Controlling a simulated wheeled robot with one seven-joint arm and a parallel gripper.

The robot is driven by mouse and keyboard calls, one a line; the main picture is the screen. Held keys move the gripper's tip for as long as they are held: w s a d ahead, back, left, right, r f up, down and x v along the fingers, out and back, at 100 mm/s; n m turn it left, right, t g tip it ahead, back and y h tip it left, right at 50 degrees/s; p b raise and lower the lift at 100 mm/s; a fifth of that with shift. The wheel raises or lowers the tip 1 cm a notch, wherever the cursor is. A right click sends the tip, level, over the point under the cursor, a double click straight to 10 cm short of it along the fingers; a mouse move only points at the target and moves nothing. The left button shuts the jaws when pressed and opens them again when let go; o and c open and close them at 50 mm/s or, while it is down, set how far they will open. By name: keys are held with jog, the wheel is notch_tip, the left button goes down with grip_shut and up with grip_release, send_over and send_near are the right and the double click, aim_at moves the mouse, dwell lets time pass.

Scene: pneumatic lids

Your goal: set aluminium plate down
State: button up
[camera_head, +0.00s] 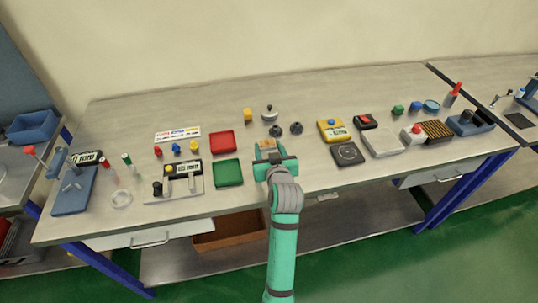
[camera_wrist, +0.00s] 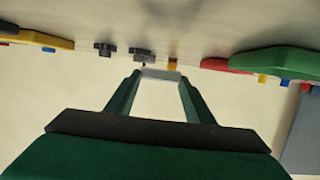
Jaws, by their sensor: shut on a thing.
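The aluminium plate (camera_wrist: 160,74) shows in the wrist view as a small pale grey piece between my fingertips. My gripper (camera_wrist: 158,80) is shut on it, with one green finger at each side. In the head view my gripper (camera_head: 268,147) is over the front middle of the workbench (camera_head: 300,165), to the right of the green tray (camera_head: 228,173). The plate is hard to make out there. I cannot tell whether it touches the bench.
Two dark knobs (camera_head: 276,131) (camera_head: 296,128) stand just behind my gripper, with a yellow block (camera_head: 248,115) and a grey domed weight (camera_head: 269,113) farther back. A red tray (camera_head: 222,141) is at the left. A black scale-like plate (camera_head: 347,154) is at the right.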

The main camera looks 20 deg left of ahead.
jog(key=shift+w+f, duration=0.25)
jog(key=shift+f, duration=1.55)
jog(key=shift+f, duration=0.1)
jog(key=o, duration=1.1)
jog(key=shift+o, duration=0.2)
